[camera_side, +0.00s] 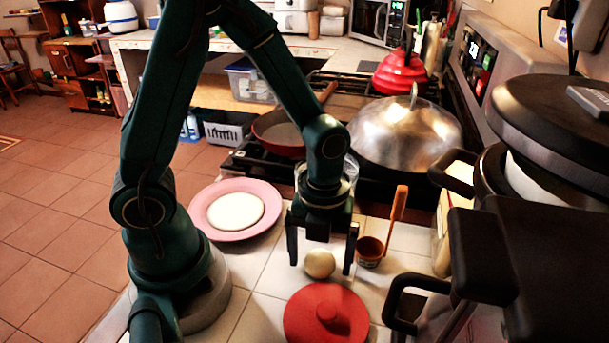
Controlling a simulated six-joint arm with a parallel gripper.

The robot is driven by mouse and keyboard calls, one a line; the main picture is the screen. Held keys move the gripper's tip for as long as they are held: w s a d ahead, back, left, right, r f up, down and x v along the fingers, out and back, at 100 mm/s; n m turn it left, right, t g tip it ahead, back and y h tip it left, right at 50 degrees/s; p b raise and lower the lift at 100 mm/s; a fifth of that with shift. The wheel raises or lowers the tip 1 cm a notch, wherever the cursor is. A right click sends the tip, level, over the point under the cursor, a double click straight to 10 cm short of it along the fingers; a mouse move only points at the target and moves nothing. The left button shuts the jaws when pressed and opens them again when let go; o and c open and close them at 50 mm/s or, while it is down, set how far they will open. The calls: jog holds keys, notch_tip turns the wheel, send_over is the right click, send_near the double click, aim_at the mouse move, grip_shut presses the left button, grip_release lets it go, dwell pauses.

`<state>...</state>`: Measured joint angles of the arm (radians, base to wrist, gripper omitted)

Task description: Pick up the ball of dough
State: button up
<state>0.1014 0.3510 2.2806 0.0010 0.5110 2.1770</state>
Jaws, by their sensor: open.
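The ball of dough (320,264) is a small, round, pale beige ball on the white tiled counter (262,312). My gripper (321,262) points down over it. Its two dark fingers are open, one on the left and one on the right of the ball. A gap shows between the ball and each finger in this view, and the jaws hold nothing. How high the fingertips are above the counter is hard to tell.
A red lid (318,325) with a knob lies just in front. A pink plate (197,207) with a flat white disc (235,211) is at left. An orange-brown ladle (398,208) stands close at right. A large metal dome (405,140) and red pan (278,128) are behind. Black pots crowd the right.

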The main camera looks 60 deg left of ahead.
jog(key=shift+f, duration=0.2)
jog(key=c, duration=1.4)
jog(key=shift+r, duration=0.2)
